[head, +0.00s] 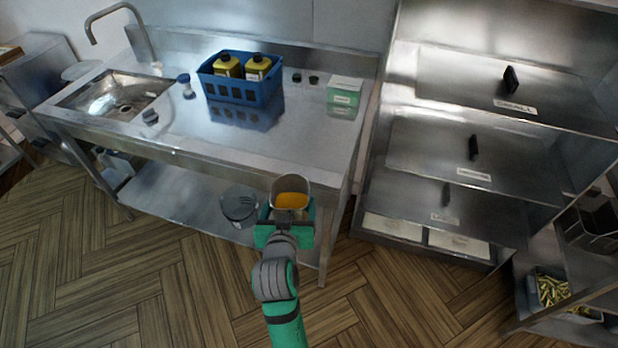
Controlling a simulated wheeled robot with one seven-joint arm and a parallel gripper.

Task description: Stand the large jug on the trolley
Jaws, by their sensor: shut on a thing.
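My gripper (287,216) is shut on a grey jug (291,184) with orange-yellow contents showing inside. I take this for the large jug. It is held up in front of the steel sink table's front edge, towards its right end, and looks roughly upright. The gripper hides its lower part. No trolley can be made out for certain; a steel rack (544,322) at the lower right is only partly in frame.
The sink table (190,150) bears a blue crate (239,92) with yellow bottles and a green-white box (344,92). A clear round container (239,206) is by the lower shelf, left of my gripper. Steel shelving (460,160) stands right. Wood floor in front is open.

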